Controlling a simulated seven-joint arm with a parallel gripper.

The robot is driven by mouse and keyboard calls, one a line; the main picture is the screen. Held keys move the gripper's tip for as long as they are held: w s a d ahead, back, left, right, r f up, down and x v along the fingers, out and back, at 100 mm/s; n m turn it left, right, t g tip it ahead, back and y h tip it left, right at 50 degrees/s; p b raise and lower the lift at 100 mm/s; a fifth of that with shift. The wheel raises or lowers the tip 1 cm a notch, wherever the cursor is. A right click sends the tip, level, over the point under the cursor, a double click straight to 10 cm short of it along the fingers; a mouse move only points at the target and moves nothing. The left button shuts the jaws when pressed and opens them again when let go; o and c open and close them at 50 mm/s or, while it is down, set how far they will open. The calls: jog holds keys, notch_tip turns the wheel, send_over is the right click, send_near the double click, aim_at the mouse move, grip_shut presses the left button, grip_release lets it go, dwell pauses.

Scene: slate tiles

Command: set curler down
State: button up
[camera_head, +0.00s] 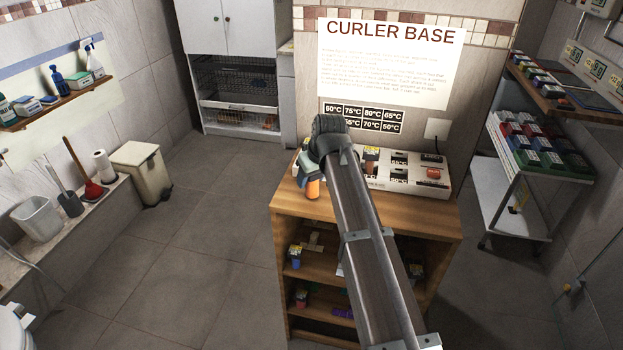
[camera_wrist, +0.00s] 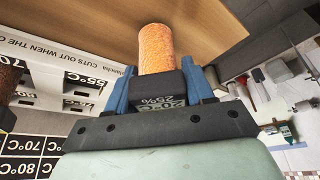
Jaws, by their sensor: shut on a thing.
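The curler (camera_wrist: 156,48) has an orange, rough-surfaced roller and a dark end block with a label that seems to read 20°C 25%. My gripper (camera_wrist: 158,76) is shut on the dark block, one blue finger on each side. In the head view the orange roller (camera_head: 313,188) points down over the left part of the wooden shelf top (camera_head: 290,205). I cannot tell whether it touches the wood. The white curler base (camera_head: 415,182), with temperature labels, stands on the top right of the curler. My arm hides part of it.
The wooden unit's lower shelves hold several small items (camera_head: 295,255). A sign (camera_head: 390,65) and temperature labels (camera_head: 362,117) are on the wall behind. A white cart with coloured blocks (camera_head: 540,150) stands at right. The floor to the left (camera_head: 190,235) is clear.

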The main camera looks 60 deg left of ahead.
jog(key=shift+f, duration=0.3)
jog(key=shift+f, duration=0.1)
jog(key=o, duration=1.2)
jog(key=shift+c, duration=0.2)
jog(key=v, duration=1.2)
